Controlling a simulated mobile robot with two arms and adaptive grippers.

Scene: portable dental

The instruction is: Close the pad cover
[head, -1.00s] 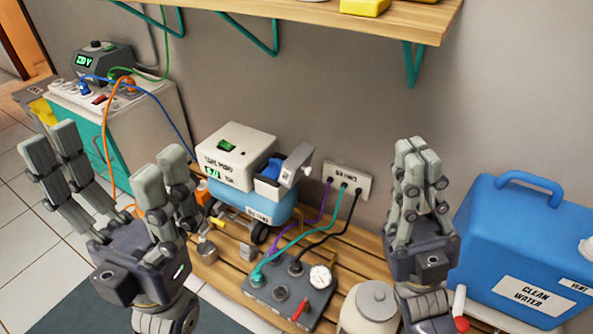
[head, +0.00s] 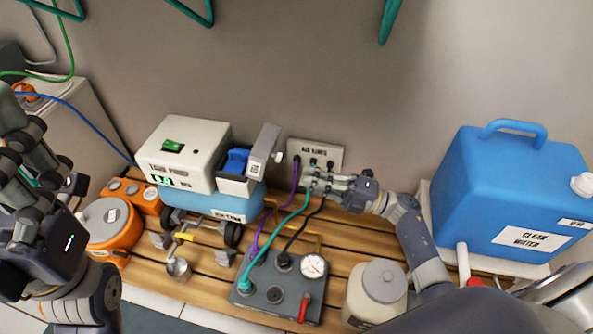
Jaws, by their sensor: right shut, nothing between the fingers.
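The pad cover (head: 264,150) appears to be the grey flap standing raised at the right side of a small housing on the compressor. The blue pad (head: 236,161) shows uncovered beside it. My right gripper (head: 316,180) is shut and empty, reaching left with its fingertips to the right of the cover and apart from it, in front of the wall air panel. My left gripper (head: 18,165) is at the left edge, far from the cover and partly cut off. Its finger opening is unclear.
The wall air panel (head: 315,153) has purple, teal and black hoses running down to a grey gauge box (head: 277,295). A white pump box (head: 183,150) sits on the blue tank. A blue water jug (head: 510,195) and a lidded pot (head: 377,290) stand to the right.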

